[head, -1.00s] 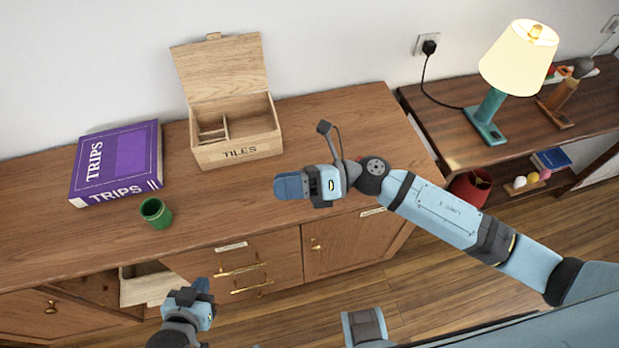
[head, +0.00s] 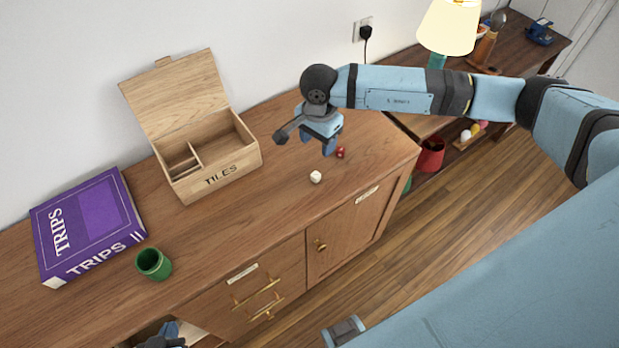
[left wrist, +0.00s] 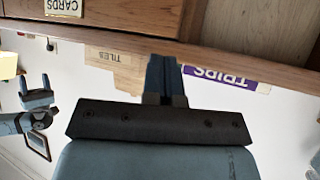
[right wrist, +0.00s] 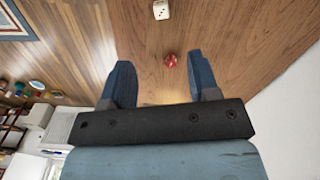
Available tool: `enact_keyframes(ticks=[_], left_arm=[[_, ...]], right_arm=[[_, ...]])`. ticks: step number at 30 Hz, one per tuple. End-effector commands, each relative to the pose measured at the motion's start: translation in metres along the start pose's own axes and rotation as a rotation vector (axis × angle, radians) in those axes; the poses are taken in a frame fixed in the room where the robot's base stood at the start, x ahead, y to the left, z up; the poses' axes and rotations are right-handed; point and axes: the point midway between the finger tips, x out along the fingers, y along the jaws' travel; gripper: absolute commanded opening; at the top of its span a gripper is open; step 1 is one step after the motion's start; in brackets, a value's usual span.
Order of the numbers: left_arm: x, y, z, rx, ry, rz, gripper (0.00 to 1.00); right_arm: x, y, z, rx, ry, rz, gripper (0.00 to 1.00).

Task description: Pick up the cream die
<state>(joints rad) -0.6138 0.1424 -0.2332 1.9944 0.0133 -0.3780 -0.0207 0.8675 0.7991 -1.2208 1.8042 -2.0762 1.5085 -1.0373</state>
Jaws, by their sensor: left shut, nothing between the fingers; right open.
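The cream die (head: 315,177) lies on the wooden cabinet top, near its front edge and right of the tiles box. It also shows at the top of the right wrist view (right wrist: 161,9). My right gripper (head: 330,147) is open and empty, pointing down above the cabinet top, a little behind the cream die. My left gripper (left wrist: 164,75) is shut and empty, low in front of the cabinet. It shows partly at the bottom of the head view.
The open wooden tiles box (head: 215,178), purple TRIPS box (head: 88,225) and green cup (head: 153,264) stand to the left. A lamp (head: 447,28) stands on the lower table at right.

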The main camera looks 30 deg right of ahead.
Motion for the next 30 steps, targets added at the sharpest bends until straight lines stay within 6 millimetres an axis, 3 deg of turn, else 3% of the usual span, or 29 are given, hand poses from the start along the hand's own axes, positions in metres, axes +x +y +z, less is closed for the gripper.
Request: enact_keyframes(ticks=[9, 30], left_arm=[[-0.005, 0.004, -0.008, -0.005, 0.001, 0.004, 0.00], [-0.013, 0.002, -0.020, -0.003, -0.001, 0.001, 0.00]], right_arm=[[0.060, 0.001, 0.002, 0.002, -0.004, 0.003, 0.55], [0.132, -0.003, 0.003, 0.001, -0.005, 0.001, 0.55]])
